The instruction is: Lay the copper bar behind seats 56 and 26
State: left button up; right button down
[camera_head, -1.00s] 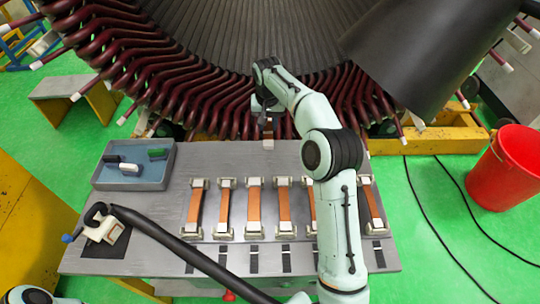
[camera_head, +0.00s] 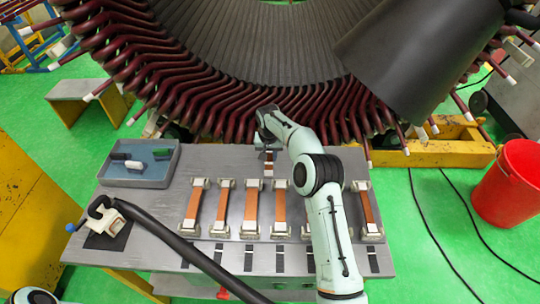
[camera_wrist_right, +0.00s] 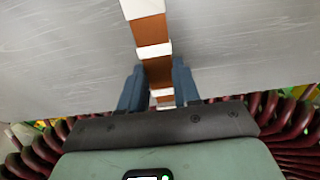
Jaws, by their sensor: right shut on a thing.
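My right gripper (camera_head: 267,141) is at the back edge of the grey table, in front of the maroon stator coil ends (camera_head: 260,115). It is shut on a copper bar (camera_head: 268,158) with white bands, and the bar's near end points towards me. In the right wrist view the blue fingers (camera_wrist_right: 158,84) flank the copper bar (camera_wrist_right: 148,30), which runs up the picture past the grey table surface. The far part of the bar is hidden by the gripper. I cannot read any seat numbers. My left gripper is not in view.
Several copper bars (camera_head: 250,207) lie in pale end blocks on the grey table (camera_head: 150,213). A blue-grey tray (camera_head: 137,180) with small blocks is at the left. A black curved tube (camera_head: 185,247) crosses the front left. A red bucket (camera_head: 508,185) stands at the right.

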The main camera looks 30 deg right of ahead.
aim_at(268, 160)
jog(key=shift+w+r, duration=0.1)
jog(key=shift+w, duration=0.1)
jog(key=shift+a, duration=0.1)
jog(key=c, duration=0.8)
grip_release()
jog(key=shift+f, duration=0.2)
notch_tip(268, 160, up, 12)
jog(key=s, duration=0.1)
jog(key=shift+s+a+r, duration=0.15)
jog(key=shift+a, duration=0.2)
